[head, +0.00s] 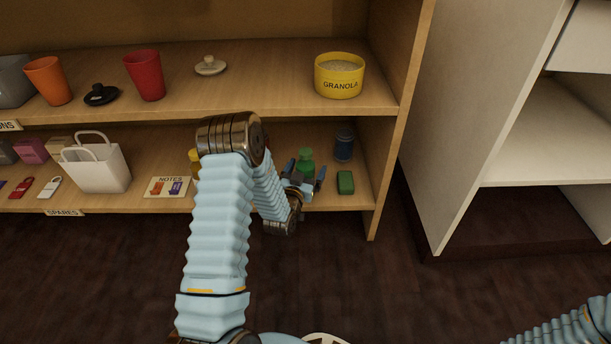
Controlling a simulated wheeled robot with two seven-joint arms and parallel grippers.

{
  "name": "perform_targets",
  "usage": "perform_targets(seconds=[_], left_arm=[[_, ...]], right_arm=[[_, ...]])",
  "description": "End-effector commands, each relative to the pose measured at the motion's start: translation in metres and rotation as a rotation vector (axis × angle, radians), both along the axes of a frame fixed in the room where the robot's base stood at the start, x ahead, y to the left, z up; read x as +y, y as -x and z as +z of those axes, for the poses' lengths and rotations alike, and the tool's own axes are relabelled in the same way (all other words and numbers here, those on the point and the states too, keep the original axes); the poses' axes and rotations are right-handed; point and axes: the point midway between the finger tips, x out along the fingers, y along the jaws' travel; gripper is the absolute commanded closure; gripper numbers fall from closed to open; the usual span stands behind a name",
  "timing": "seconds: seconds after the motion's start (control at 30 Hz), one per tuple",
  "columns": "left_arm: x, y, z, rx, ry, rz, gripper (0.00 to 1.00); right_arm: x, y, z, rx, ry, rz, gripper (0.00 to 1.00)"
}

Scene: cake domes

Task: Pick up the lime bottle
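A green bottle (306,157), the likeliest lime bottle, stands on the lower shelf toward its right end. My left gripper (306,174) reaches into that shelf opening, with its blue fingers spread apart to either side of the bottle's line. The fingers look open, and a gap shows beside the bottle. The gripper hides the lower part of the bottle, so I cannot tell whether the fingers touch it. My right gripper is out of view; only part of my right arm shows at the bottom right.
A dark blue jar (344,146) and a green block (345,182) are right of the bottle. A yellow item (194,161) is partly hidden behind my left arm. The upper shelf board (270,97) lies above, holding a granola tub (339,76). A side panel (377,180) closes the right.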

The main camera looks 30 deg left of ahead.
Motion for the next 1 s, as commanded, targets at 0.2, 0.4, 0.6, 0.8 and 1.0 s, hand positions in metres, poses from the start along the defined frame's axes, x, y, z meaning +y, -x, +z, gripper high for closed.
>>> perform_targets(seconds=[0.2,0.4,0.6,0.8,1.0], left_arm=[[0.0026,-0.0125,-0.0005,0.002,0.000,0.000,0.04],[0.0025,-0.0121,-0.0004,0.002,0.000,0.000,0.15],[0.0026,-0.0119,-0.0004,0.002,0.000,0.000,0.46],[0.0026,-0.0118,-0.0004,0.002,0.000,0.000,0.75],[0.0026,-0.0121,0.0007,-0.001,0.000,0.000,0.75]], right_arm=[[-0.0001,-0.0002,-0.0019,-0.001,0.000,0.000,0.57],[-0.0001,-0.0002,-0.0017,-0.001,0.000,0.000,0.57],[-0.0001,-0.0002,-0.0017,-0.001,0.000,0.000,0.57],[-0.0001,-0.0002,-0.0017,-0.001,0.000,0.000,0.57],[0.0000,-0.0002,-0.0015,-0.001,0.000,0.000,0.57]])
